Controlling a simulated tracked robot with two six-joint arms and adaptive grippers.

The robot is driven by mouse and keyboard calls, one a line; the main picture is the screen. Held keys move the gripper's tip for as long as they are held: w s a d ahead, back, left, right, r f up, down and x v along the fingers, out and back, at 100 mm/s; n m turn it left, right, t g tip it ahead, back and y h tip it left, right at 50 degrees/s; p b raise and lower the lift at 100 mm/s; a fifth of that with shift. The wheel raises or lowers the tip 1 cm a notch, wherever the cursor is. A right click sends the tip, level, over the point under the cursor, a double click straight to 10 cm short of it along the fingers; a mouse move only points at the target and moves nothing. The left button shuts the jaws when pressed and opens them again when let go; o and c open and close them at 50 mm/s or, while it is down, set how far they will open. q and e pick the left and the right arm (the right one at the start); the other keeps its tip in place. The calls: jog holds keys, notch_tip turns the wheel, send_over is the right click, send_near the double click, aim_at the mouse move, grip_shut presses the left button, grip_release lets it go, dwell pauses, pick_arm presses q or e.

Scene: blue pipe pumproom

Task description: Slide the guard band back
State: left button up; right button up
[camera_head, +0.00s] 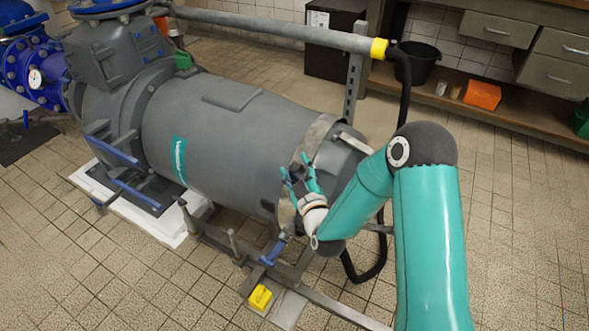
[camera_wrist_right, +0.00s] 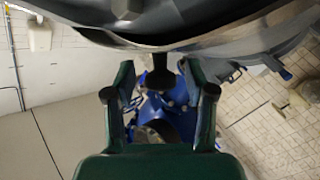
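The guard band (camera_head: 322,130) is a light metal strip around the right end of the large grey pump body (camera_head: 228,125). My right gripper (camera_head: 303,177) is at the near side of the band, and its arm hides part of the pump's end. In the right wrist view my right gripper (camera_wrist_right: 160,80) has its two green fingers apart. A dark knob or tab (camera_wrist_right: 161,74) shows between them, with a gap on each side. Whether it belongs to the band I cannot tell. My left gripper is not in view.
A grey rail pipe (camera_head: 275,33) with a yellow collar (camera_head: 379,48) runs behind the pump. A black hose (camera_head: 404,90) hangs at its end. A metal floor frame and yellow block (camera_head: 260,298) lie in front. Tiled floor at right is free.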

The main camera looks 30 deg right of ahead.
jog(key=shift+s, duration=0.1)
jog(key=v, duration=0.7)
jog(key=shift+s, duration=0.2)
